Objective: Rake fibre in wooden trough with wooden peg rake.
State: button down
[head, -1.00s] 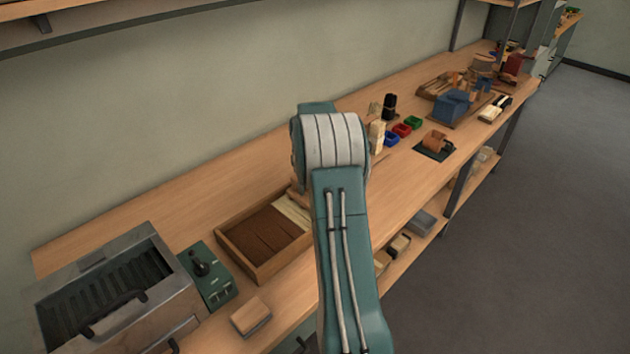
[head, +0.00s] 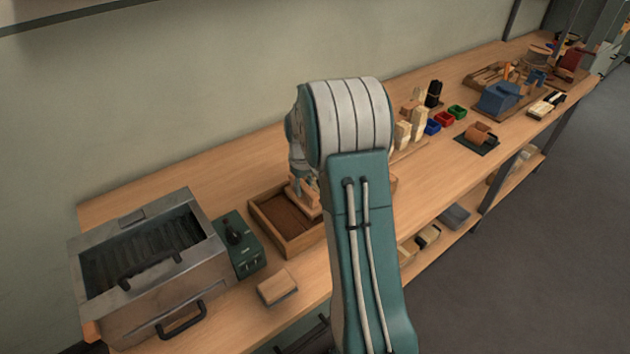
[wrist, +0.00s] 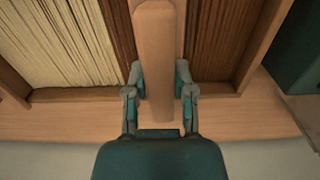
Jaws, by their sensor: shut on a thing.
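The wooden trough (head: 288,247) stands on the bench left of my arm, with brown fibre (head: 278,212) showing inside. My gripper (wrist: 160,80) is shut on the wooden peg rake (wrist: 158,45), which extends over the brown side. In the head view, the rake (head: 306,200) shows under my gripper, at the trough. The rake's pegs are hidden, and I cannot tell whether they touch the fibre.
A metal box with a dark ribbed interior (head: 195,265) and a green control box (head: 240,250) stand left of the trough. A wooden block (head: 277,288) lies near the front edge. Light blocks (head: 403,134) and coloured bins (head: 432,126) stand to the right.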

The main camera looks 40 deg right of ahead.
jog(key=a, duration=0.8)
jog(key=shift+a, duration=0.4)
jog(key=shift+s, duration=0.1)
jog(key=w+d, duration=0.1)
jog(key=d, duration=2.8)
jog(key=shift+d, duration=0.4)
jog(key=shift+a, duration=0.1)
jog(key=s+a, duration=0.1)
jog(key=a, duration=2.8)
jog(key=shift+a, duration=0.3)
jog(key=w+d, duration=0.1)
jog(key=d, duration=2.8)
jog(key=shift+d, duration=0.4)
